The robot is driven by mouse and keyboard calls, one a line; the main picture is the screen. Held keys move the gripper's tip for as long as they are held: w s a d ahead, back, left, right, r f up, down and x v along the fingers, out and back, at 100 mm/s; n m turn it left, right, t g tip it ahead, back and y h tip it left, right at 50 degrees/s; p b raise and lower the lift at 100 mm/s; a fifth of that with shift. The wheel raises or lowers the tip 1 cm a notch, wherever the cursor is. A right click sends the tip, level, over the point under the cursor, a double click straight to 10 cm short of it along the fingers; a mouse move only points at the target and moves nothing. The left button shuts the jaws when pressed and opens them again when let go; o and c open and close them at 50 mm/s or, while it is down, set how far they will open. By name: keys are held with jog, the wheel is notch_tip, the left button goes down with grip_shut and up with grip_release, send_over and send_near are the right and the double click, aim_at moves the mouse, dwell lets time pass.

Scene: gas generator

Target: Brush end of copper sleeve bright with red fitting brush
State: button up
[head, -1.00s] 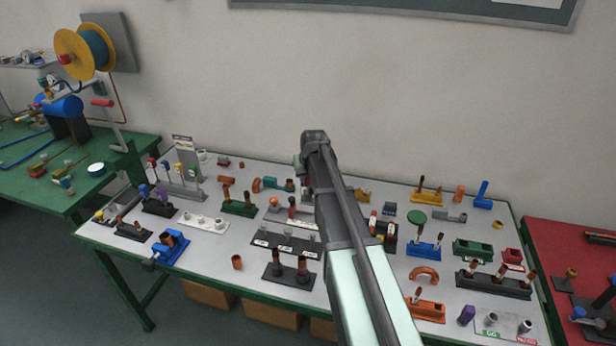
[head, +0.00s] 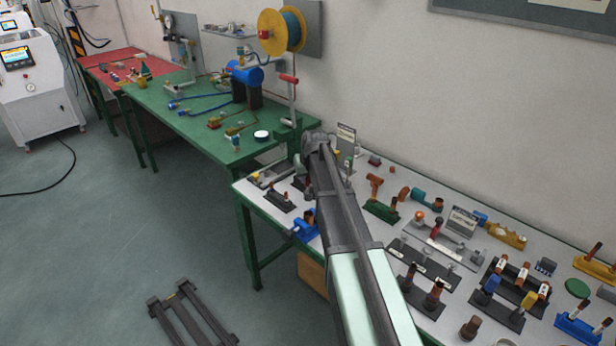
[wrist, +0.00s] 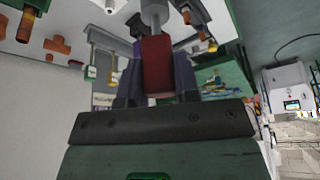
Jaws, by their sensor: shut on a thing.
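My gripper (wrist: 157,72) is shut on the red handle (wrist: 157,62) of a tool, which I take to be the red fitting brush. A grey shaft (wrist: 153,12) runs from the handle to the top edge of the wrist view, where its end is cut off. In the head view my gripper (head: 315,146) is over the left back part of the grey-topped table, and the arm hides the brush. A blue vise (head: 303,229) at the table's left front holds an upright copper piece (head: 309,216), perhaps the copper sleeve. My gripper is apart from it.
The grey table (head: 262,197) carries racks of copper parts, including a black rack (head: 423,300) and a green block (head: 381,209). A green bench (head: 190,110) with a hose reel (head: 282,32) stands to the left. A dark floor frame (head: 190,315) lies in front.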

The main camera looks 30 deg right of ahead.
aim_at(309, 197)
jog(key=shift+a, duration=0.15)
jog(key=shift+s+d, duration=0.15)
jog(key=shift+d, duration=0.05)
notch_tip(309, 197, down, 6)
jog(key=b, duration=0.5)
jog(key=shift+r+b, duration=0.25)
jog(key=shift+b, duration=0.05)
jog(key=shift+f, duration=0.1)
dwell(0.5)
jog(key=shift+f+b, duration=1.9)
jog(key=shift+b, duration=0.1)
jog(key=shift+r, duration=0.15)
